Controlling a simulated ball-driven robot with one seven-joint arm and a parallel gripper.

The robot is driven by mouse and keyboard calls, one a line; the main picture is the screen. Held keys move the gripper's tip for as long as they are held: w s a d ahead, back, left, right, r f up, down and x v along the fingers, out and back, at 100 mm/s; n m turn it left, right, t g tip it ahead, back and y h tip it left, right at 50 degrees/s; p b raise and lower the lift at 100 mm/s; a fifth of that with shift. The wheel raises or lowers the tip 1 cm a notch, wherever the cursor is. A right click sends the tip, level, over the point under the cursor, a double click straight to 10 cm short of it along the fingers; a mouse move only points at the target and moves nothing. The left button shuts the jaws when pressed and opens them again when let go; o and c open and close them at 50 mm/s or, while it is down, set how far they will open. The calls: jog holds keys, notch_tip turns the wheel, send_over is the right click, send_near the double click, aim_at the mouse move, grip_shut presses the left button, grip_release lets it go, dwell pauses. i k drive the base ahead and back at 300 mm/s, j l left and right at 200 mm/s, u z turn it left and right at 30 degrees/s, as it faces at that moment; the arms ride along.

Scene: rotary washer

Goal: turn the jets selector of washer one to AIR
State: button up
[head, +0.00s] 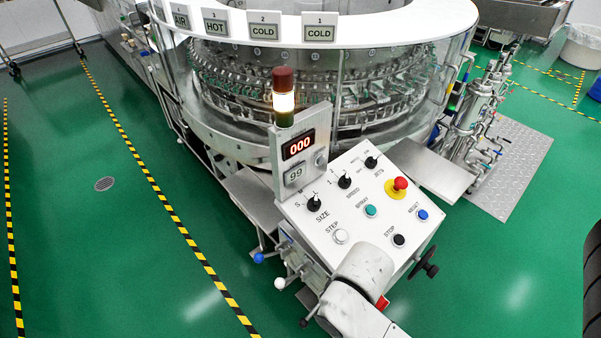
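The rotary washer (225,140) has a sloped white control panel (330,215) in front of it. The jets selector (371,162) is a black knob at the panel's upper right, with small position labels around it. The labels are too small to read surely, and I cannot tell which position the knob points to. The speed selector (345,182) and size selector (314,204) are similar black knobs to its left. My pale arm reaches over the panel's lower edge, well below the jets selector. My gripper's fingers do not show.
A red emergency stop (400,184) sits just right of the jets selector. Spray (371,210), reset (423,215), step (341,236) and stop (399,240) buttons lie below. The display post (300,150) with a lit beacon (284,100) rises at left.

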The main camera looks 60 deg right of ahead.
aim_at(371, 163)
jog(key=z, duration=1.35)
jog(key=u, duration=0.25)
